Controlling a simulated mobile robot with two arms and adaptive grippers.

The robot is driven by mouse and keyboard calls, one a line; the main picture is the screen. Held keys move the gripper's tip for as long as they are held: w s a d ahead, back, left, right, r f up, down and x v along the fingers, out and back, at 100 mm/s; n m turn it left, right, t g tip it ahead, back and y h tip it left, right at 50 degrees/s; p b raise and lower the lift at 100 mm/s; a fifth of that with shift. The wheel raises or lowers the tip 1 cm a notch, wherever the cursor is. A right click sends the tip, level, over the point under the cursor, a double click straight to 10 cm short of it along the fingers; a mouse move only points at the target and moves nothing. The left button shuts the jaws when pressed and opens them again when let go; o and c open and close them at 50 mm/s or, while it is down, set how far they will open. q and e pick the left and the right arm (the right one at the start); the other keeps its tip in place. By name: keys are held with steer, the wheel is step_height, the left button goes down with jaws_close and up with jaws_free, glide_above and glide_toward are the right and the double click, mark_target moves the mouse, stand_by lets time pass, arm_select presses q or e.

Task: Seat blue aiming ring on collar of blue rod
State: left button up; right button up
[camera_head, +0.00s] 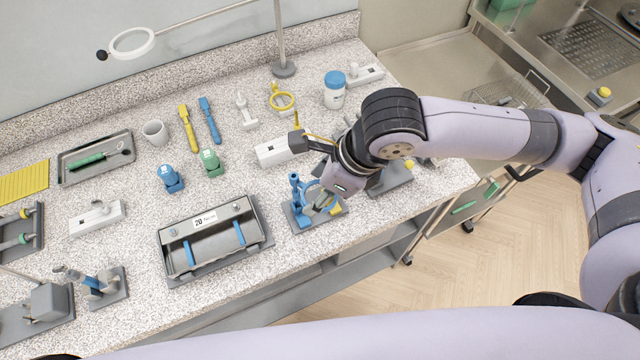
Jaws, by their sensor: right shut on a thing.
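A blue upright rod (295,186) stands on a grey base plate (302,226) at the front edge of the counter, right of the middle. A blue ring (311,190) shows just right of the rod, at my right gripper. My right gripper (325,192) comes down from the right over this base, shut on what looks like the blue ring. The gripper body hides its fingertips and part of the ring. I cannot tell whether the ring touches the rod or its collar. My left gripper is not in view.
A grey tray with blue strips (212,262) stands close left of the base. A yellow ring (282,90) and a blue-lidded jar (334,97) stand further back. Blue (170,180) and green (211,166) holders stand left.

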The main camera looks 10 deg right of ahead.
steer(key=shift+f+b, duration=0.9)
steer(key=shift+f, duration=0.5)
steer(key=o, duration=0.9)
steer(key=shift+c, duration=0.2)
steer(key=v, duration=1.2)
